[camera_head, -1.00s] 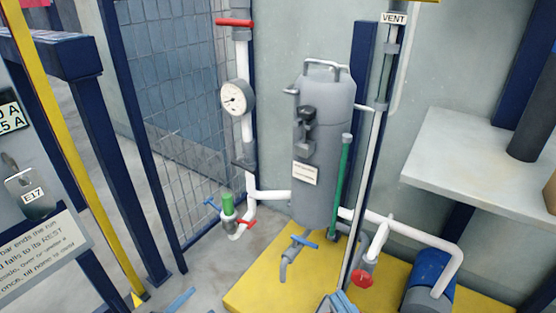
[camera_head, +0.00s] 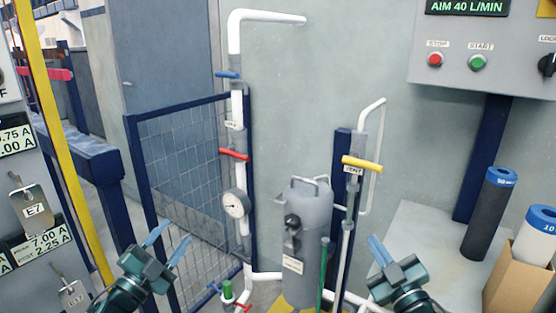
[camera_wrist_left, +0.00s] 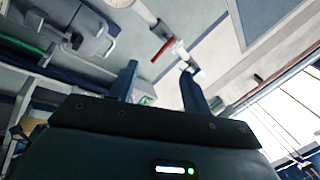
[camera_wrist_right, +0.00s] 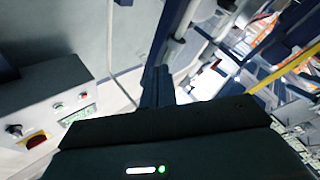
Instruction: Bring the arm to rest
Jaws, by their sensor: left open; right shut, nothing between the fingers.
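My left gripper (camera_head: 168,245) is at the lower left of the head view, in front of the mesh fence. Its two blue fingers are spread and nothing is between them; the spread fingers also show in the left wrist view (camera_wrist_left: 160,85). My right gripper (camera_head: 378,250) is at the lower right of the head view, in front of the wall and beside the grey tank. Its fingers are together and empty, also seen together in the right wrist view (camera_wrist_right: 157,86). Both grippers are apart from the things around them.
A grey tank (camera_head: 309,215) stands between the grippers with a gauge (camera_head: 235,204) and white pipes to its left. A yellow-handled vent valve (camera_head: 362,164) is right of it. A control panel (camera_head: 480,85) hangs above.

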